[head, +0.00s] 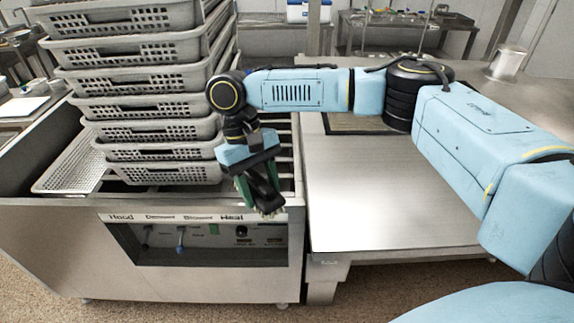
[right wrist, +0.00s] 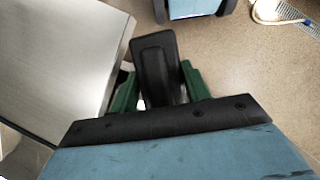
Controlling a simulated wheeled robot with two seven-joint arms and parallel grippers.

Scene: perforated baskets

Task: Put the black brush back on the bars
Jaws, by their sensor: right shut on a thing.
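My right gripper (head: 258,188) hangs over the front edge of the steel unit, pointing down, with green fingers. It is shut on the black brush (head: 267,198), which sticks out below the fingers. In the right wrist view the brush (right wrist: 155,62) shows as a dark, flat piece between the green fingers (right wrist: 158,92). The bars (head: 285,152) are in the top of the steel unit, right of the baskets and just behind the gripper. The arm and gripper hide part of them. My left gripper is not in view.
A tall stack of grey perforated baskets (head: 150,105) stands on the steel unit (head: 60,240), close left of the gripper. A control panel with knobs (head: 195,240) is below. A bare steel counter (head: 390,200) lies to the right. A metal pot (head: 508,63) stands at the back right.

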